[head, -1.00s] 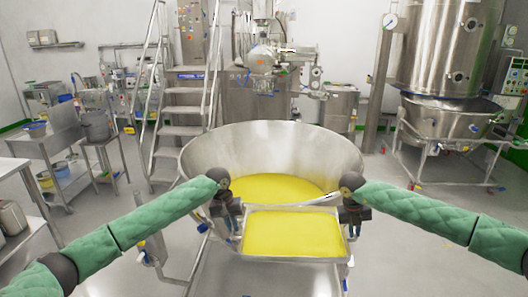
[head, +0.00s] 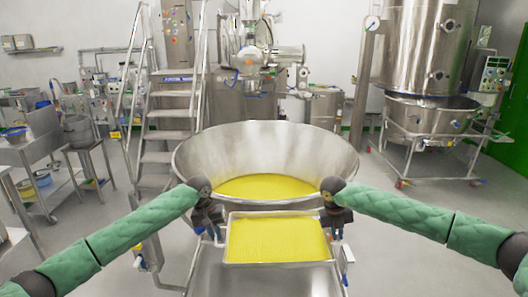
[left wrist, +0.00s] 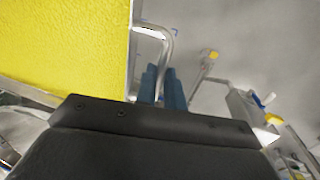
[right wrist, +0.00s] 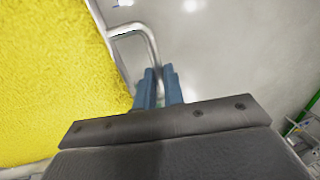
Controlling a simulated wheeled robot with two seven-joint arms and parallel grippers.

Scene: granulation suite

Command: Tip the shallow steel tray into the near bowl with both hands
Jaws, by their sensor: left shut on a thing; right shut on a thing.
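The shallow steel tray (head: 282,264) is full of yellow material and looks about level, in front of the near bowl. The near bowl (head: 265,145) is a wide steel cone with yellow material (head: 266,186) low inside it. My left gripper (head: 216,234) is shut on the tray's left wire handle (left wrist: 166,45). My right gripper (head: 338,230) is shut on the right wire handle (right wrist: 148,42). The tray's far edge lies close to the bowl's near rim in the head view; the height gap between them cannot be told.
A steel stair with rails (head: 170,135) stands behind the bowl to the left. Steel carts (head: 45,165) stand at the far left. A tall steel vessel on a wheeled frame (head: 425,120) stands at the right. The floor on the right is clear.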

